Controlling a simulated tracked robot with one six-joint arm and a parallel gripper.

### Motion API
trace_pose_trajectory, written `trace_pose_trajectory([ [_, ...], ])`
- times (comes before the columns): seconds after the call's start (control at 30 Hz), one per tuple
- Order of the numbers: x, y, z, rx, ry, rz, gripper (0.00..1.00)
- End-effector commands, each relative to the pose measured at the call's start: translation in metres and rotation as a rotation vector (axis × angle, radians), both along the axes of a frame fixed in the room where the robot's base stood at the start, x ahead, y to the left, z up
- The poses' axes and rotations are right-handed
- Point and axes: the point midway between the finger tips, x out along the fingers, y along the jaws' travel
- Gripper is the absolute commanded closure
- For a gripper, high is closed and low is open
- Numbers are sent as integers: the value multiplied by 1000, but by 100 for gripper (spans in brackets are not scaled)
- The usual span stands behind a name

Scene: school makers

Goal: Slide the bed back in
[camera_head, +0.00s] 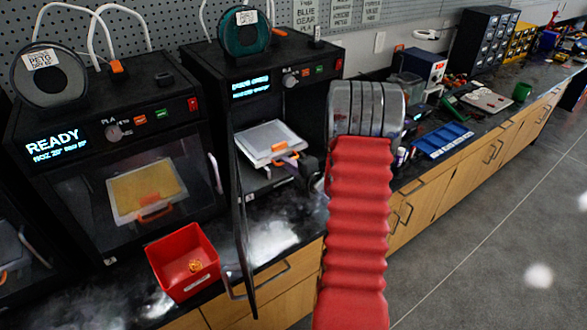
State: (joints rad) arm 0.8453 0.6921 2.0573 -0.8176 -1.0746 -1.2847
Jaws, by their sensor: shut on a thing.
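The bed is a light grey plate (268,138) inside the open middle printer (262,62). It sticks out toward the open front and has an orange handle (280,147) at its front edge. My gripper (290,159) is small and dark at that handle, partly hidden beside my red-sleeved arm. It is shut on the handle; the exact finger contact is hard to see. The printer's door (241,215) is swung open and seen nearly edge-on, left of the bed.
The left printer (105,135) is shut, with a yellow bed behind its window. A red bin (182,261) stands on the counter left of the open door. To the right are a blue tray (442,140) and several tools. The grey floor is clear at right.

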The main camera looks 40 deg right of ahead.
Motion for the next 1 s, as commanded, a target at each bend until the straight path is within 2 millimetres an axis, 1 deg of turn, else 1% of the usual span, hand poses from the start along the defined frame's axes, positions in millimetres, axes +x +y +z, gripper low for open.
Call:
trace_pose_trajectory([
  [0.03,1,2,-5,5,9,2,100],
  [0.33,2,1,-4,4,9,2,100],
  [0.37,2,0,-4,4,9,2,91],
  [0.6,1,-1,-2,1,4,-1,74],
  [0.87,0,-2,-1,1,2,-3,74],
  [1.0,-6,-2,1,0,2,-5,74],
])
